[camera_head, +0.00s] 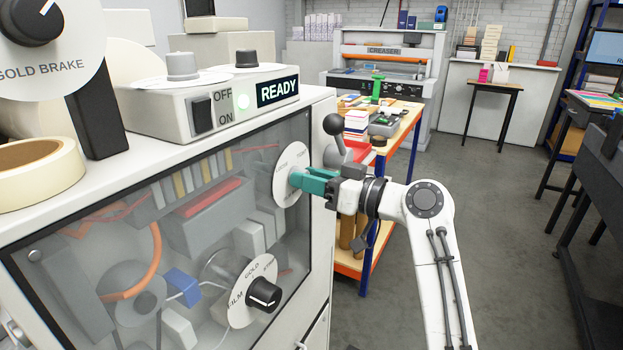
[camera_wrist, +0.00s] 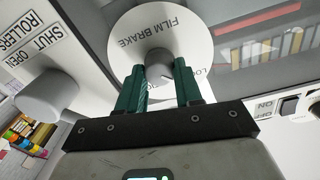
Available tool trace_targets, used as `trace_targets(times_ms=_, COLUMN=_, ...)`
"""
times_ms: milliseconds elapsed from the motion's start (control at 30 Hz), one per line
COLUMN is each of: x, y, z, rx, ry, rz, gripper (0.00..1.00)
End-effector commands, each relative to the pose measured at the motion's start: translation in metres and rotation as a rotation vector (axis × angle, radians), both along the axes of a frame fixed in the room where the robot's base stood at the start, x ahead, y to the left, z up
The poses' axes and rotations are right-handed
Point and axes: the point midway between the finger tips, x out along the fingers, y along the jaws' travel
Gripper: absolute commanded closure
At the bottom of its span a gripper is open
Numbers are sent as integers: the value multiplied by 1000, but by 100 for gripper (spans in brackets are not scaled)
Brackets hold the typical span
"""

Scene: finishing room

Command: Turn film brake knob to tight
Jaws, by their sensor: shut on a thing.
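The film brake dial is a white disc (camera_head: 284,193) on the clear front panel of the machine, near its right edge. In the wrist view the disc reads FILM BRAKE (camera_wrist: 190,18) upside down. My gripper (camera_head: 296,180) has teal fingers and reaches the disc from the right. In the wrist view its fingers (camera_wrist: 160,84) are closed on either side of the grey film brake knob (camera_wrist: 158,62), which they grip. The fingers cover part of the knob and of the LOOSE marking. Where the knob's pointer stands cannot be seen.
A FILM/GOLD selector with a black knob (camera_head: 263,294) sits lower on the panel. A gold brake dial (camera_head: 40,55) is at top left. A control box with a READY sign (camera_head: 278,91) stands on top. A roller lever with a dark ball (camera_head: 333,124) rises close behind my gripper.

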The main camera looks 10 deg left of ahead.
Motion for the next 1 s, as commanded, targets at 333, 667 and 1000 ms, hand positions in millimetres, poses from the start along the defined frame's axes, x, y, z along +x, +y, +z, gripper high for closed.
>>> trace_targets(times_ms=333, x=1, y=0, z=2, rx=25, ry=69, rz=0, gripper=96)
trace_targets(times_ms=667, x=1, y=0, z=4, rx=111, ry=308, rz=-1, gripper=96)
trace_targets(times_ms=1000, x=3, y=-1, z=4, rx=222, ry=612, rz=-2, gripper=96)
